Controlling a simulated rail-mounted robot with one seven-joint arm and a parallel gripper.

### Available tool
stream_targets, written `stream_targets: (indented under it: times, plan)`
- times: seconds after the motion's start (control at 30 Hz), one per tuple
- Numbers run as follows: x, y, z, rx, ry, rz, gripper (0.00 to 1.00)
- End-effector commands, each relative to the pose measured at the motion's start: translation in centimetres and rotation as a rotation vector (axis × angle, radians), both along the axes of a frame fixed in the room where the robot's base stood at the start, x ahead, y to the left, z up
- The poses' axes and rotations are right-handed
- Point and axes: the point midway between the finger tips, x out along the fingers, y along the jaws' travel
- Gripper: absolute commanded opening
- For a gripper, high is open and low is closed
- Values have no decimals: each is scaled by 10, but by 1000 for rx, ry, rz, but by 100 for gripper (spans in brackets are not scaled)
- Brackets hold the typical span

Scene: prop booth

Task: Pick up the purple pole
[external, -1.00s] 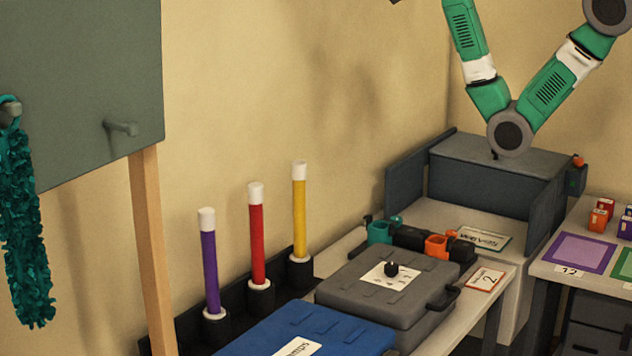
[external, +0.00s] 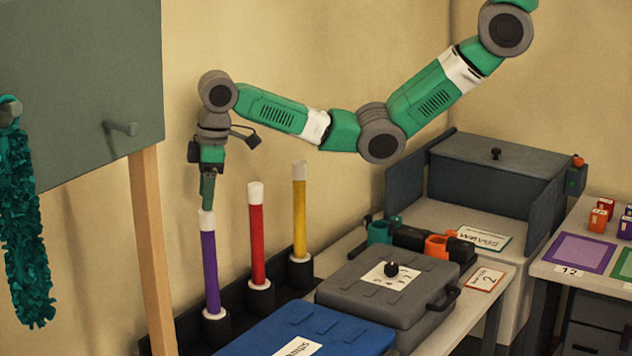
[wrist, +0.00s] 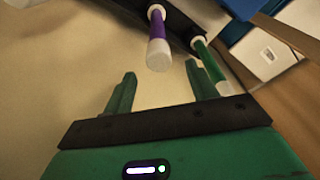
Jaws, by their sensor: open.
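The purple pole (external: 210,270) stands upright in a dark holder with a white collar and has a white cap on top. My gripper (external: 207,205) points down right above that cap. In the wrist view the purple pole (wrist: 157,28) shows with its white end facing me. My open gripper (wrist: 160,70) has one finger on each side of that end in the picture, with nothing held. I cannot tell whether the fingertips overlap the cap in height.
A red pole (external: 256,235) and a yellow pole (external: 299,215) stand to the right. A green pole (wrist: 208,64) is close by in the wrist view. A wooden post (external: 153,250) and a grey-green board (external: 80,80) are at left. Blue (external: 330,329) and grey (external: 345,288) cases lie in front.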

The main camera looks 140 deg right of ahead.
Motion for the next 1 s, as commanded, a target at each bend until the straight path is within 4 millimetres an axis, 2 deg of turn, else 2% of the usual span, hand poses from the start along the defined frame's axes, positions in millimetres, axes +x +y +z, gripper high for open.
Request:
stream_targets:
  times: [0.2,0.33,0.5,0.6,0.83,0.87,1.0]
  plan:
    - [3,-2,-24,0,0,1,58]
    - [3,-2,-31,-2,-1,2,58]
    - [3,-3,-62,0,0,2,58]
    - [5,-4,-73,-2,-2,2,58]
    - [5,-4,-76,-3,-3,3,58]
    - [5,-4,-76,-3,-3,3,56]
    - [5,-4,-76,-3,-3,3,28]
